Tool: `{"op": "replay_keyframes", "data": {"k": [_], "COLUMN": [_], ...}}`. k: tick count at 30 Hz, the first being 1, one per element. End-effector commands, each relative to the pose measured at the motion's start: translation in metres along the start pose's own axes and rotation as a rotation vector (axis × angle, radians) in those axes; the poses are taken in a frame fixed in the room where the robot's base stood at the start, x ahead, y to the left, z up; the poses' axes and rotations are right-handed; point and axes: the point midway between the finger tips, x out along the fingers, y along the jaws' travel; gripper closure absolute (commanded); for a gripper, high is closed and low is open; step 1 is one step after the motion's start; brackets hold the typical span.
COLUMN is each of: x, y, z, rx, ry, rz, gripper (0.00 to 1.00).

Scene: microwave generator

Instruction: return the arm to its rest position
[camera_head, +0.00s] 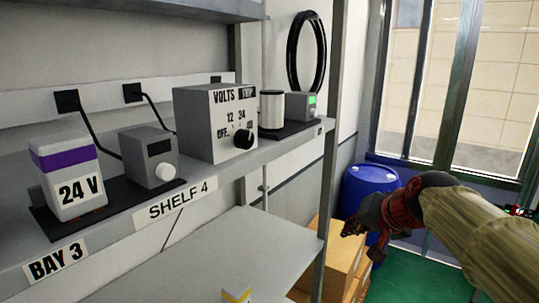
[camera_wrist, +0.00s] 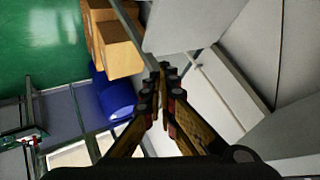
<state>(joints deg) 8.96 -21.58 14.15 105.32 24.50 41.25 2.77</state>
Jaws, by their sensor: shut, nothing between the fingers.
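My gripper (camera_head: 364,232) is at the right of the head view, beyond the shelf's right-hand post and in front of the blue barrel. In the wrist view my gripper (camera_wrist: 163,72) is shut, with its fingertips together and nothing between them. My arm reaches in from the right edge of the head view. The gripper appears apart from the things on the shelf.
The shelf (camera_head: 190,197) holds a 24 V box (camera_head: 70,195), a small grey device (camera_head: 148,160) and a volts box (camera_head: 205,130). The blue barrel (camera_head: 365,185) and cardboard boxes (camera_head: 345,262) stand beyond the post (camera_head: 328,180). Green floor (camera_head: 405,270) is open at right.

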Motion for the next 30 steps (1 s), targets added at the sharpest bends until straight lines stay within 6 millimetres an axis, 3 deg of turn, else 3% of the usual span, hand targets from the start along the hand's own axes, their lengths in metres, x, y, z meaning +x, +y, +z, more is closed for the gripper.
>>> {"op": "replay_keyframes", "data": {"k": [1,3,12,15,18,21,30], "x": [0.009,0.014,0.031,0.038,0.046,0.053,0.06], "y": [0.019,0.042,0.146,0.177,0.198,0.205,0.204], "z": [0.038,0.082,0.263,0.313,0.348,0.368,0.377], "rx": [-0.039,-0.095,-0.322,-0.38,-0.423,-0.444,-0.465], "ry": [-0.041,-0.093,-0.271,-0.299,-0.298,-0.278,-0.245], "rz": [0.03,0.073,0.226,0.258,0.269,0.259,0.236], "gripper": [1.0,1.0,1.0,1.0,1.0,1.0,1.0]}}
